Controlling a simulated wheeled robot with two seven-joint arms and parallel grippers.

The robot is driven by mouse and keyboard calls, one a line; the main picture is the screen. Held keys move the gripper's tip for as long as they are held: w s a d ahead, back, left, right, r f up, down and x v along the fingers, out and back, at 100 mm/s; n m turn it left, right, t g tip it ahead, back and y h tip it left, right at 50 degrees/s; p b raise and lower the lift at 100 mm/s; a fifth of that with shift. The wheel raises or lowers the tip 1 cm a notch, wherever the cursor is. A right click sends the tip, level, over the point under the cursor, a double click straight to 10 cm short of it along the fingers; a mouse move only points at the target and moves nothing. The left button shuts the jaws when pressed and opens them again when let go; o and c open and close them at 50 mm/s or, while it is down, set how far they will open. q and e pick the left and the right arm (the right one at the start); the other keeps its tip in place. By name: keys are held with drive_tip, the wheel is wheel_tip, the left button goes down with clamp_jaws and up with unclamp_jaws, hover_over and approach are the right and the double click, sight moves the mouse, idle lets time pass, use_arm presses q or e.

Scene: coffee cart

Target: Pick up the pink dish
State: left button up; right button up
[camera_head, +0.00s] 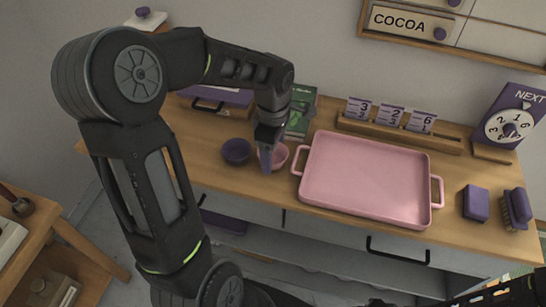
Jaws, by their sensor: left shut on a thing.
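The pink dish (280,156) is a small round bowl at the middle of the wooden counter, between a purple bowl and a pink tray. My left gripper (266,160) reaches down from above and is shut on the dish's left side. Its finger covers part of the dish. I cannot tell whether the dish touches the counter or is slightly raised. Dark parts of my right arm show at the bottom right edge, but its gripper jaws are not visible.
A purple bowl (236,151) stands close on the left. A large pink tray (365,178) with handles lies just right. Behind are a green book-like item (302,112) and a wooden number-card rack (400,133). A purple block (475,203) and a brush (516,209) lie far right.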

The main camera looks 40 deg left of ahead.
sight(273, 160)
use_arm(q)
wheel_tip(273, 160, up, 8)
drive_tip(key=shift+b, duration=0.4)
drive_tip(key=shift+r, duration=0.1)
